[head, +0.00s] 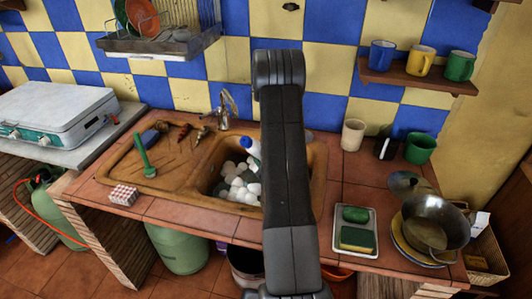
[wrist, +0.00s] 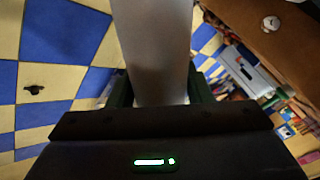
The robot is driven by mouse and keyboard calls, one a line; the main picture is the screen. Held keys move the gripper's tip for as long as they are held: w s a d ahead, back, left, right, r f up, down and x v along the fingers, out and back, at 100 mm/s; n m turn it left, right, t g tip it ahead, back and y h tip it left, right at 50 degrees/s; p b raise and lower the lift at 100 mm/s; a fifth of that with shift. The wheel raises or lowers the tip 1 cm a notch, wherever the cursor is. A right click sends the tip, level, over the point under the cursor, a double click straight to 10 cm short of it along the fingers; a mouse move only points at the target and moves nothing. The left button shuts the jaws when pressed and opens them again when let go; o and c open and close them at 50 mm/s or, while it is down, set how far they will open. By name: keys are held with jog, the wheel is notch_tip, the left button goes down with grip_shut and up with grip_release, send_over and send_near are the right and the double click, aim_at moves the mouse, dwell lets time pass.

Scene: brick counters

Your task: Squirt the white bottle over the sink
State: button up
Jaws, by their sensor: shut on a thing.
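The white bottle (wrist: 152,45) fills the top middle of the wrist view as a pale, smooth cylinder. My gripper (wrist: 160,92) is shut on it, with a green-edged finger on each side. In the head view a blue-and-white piece (head: 251,149), apparently the tilted bottle's capped end, shows beside my arm over the sink (head: 215,190). The rest of the bottle and my gripper are hidden behind my arm there. The brown sink basin holds a heap of whitish and grey rounded lumps (head: 237,180). I see no liquid leaving the bottle.
The tap (head: 222,108) stands behind the basin. A green brush (head: 143,155) lies on the drainboard (head: 160,160) at left. At right are a beige cup (head: 352,134), a green mug (head: 420,147), a sponge tray (head: 341,236) and a metal pan (head: 433,222). A mug shelf (head: 395,77) hangs above.

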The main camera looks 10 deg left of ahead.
jog(key=r+m+t+h, duration=0.1)
jog(key=m+t+h+b, duration=0.1)
jog(key=m, duration=0.1)
jog(key=a+r+m+h+b, duration=0.1)
jog(key=m, duration=0.1)
jog(key=shift+s+r+t, duration=0.3)
jog(key=shift+t, duration=0.1)
jog(key=r+m+h, duration=0.1)
jog(key=m+t+h, duration=0.1)
jog(key=m, duration=0.1)
jog(key=shift+s+a+r+m+h, duration=0.15)
jog(key=shift+r+m+h, duration=0.15)
jog(key=shift+r, duration=0.1)
jog(key=r+m+h, duration=0.2)
jog(key=m+h, duration=0.1)
jog(key=r+m+h+p, duration=0.1)
jog(key=m, duration=0.1)
jog(key=shift+s+a+h, duration=0.25)
jog(key=shift+s+h, duration=0.05)
jog(key=shift+s+a+r+m+h+p, duration=0.1)
jog(key=shift+r+m+h+p, duration=0.1)
jog(key=shift+m+h, duration=0.35)
jog(key=shift+r+m+h+p, duration=0.15)
jog(key=shift+m+h+p, duration=0.1)
jog(key=shift+m, duration=0.5)
